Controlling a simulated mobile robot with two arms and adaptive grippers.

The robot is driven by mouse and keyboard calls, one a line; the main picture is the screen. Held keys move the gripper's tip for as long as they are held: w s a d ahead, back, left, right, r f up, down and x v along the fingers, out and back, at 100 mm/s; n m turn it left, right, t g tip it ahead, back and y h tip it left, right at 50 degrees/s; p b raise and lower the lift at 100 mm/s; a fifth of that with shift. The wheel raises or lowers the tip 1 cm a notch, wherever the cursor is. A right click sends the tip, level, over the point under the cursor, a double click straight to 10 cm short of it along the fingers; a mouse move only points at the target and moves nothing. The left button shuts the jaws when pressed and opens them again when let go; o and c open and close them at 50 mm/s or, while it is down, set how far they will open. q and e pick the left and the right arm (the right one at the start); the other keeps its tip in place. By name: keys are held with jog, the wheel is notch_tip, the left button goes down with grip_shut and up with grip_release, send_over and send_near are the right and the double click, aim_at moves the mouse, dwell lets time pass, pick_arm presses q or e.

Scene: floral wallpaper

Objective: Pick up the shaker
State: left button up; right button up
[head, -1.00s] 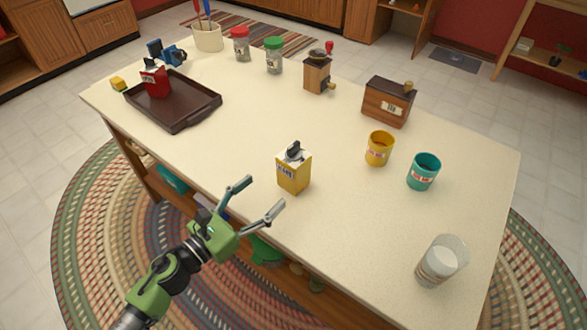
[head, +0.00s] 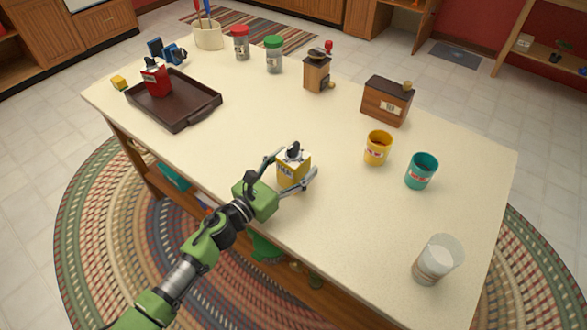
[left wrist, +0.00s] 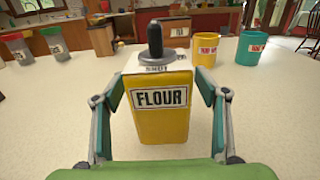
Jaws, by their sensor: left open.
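The yellow box-shaped shaker (head: 293,173) stands upright near the front edge of the table. It has a white top with a dark knob. In the left wrist view the shaker (left wrist: 161,112) fills the middle, with a FLOUR label facing me and SHUT on its top. My left gripper (head: 290,172) is open at the shaker, one finger on each side of it. In the left wrist view my left gripper (left wrist: 160,100) has its fingers beside the box, with no clear grip on it. My right gripper is not in view.
The cream table (head: 230,140) is clear around the shaker. A yellow cup (head: 377,148), a teal cup (head: 421,171) and a clear glass (head: 437,260) stand to the right. A brown tray (head: 200,112) lies left. Jars, a grinder (head: 317,74) and a wooden box (head: 387,101) stand behind.

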pick_arm(q)
jog(key=c, duration=1.3)
jog(key=shift+r, duration=0.2)
